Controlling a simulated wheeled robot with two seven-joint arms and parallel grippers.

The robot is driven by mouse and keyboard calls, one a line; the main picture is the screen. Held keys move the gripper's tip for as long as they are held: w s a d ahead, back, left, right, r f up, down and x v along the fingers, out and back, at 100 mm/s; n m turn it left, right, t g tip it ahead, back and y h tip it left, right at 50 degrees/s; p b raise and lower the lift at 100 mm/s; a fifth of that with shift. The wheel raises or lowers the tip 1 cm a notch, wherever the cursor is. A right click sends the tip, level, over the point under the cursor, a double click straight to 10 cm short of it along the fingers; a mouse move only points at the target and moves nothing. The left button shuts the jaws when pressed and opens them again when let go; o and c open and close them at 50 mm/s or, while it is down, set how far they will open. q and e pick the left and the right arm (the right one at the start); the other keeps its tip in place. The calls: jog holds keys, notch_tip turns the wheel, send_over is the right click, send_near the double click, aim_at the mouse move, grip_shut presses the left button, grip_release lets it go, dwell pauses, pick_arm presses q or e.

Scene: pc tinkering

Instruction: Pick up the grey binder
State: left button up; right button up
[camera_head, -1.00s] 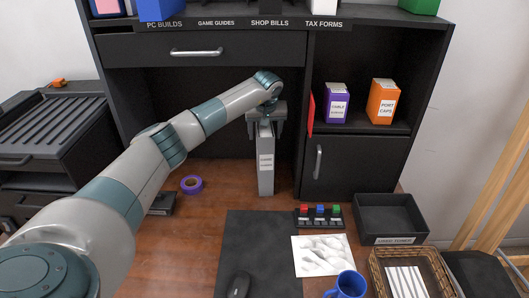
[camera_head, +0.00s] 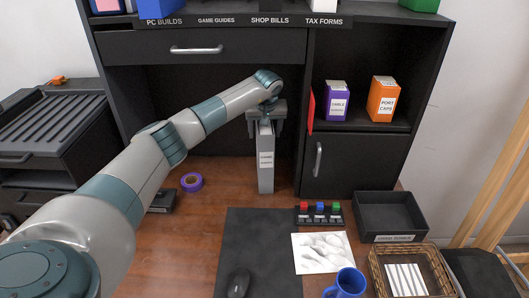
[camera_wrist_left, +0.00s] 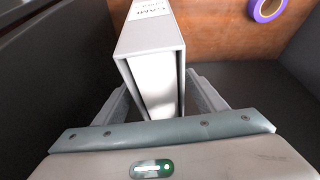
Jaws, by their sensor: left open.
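The grey binder (camera_head: 266,178) stands upright on the wooden desk, in front of the dark open bay of the black cabinet, with a white label on its spine. My left gripper (camera_head: 266,131) points down over its top, with one finger on each side. In the left wrist view the binder (camera_wrist_left: 150,42) rises between the two fingers of the left gripper (camera_wrist_left: 162,88). The jaws are open, and a gap shows beside the binder. The lower ends of the fingers are partly hidden by the binder. My right gripper is not in view.
A purple tape roll (camera_head: 191,182) lies left of the binder. A black cabinet door (camera_head: 345,168) is close on its right. A dark mat (camera_head: 255,245) lies in front. Purple (camera_head: 336,104) and orange (camera_head: 383,100) boxes stand on the right shelf. A blue mug (camera_head: 349,283) is at the front.

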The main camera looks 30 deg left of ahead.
pick_arm(q)
jog(key=shift+f, duration=0.15)
dwell(0.3)
grip_shut()
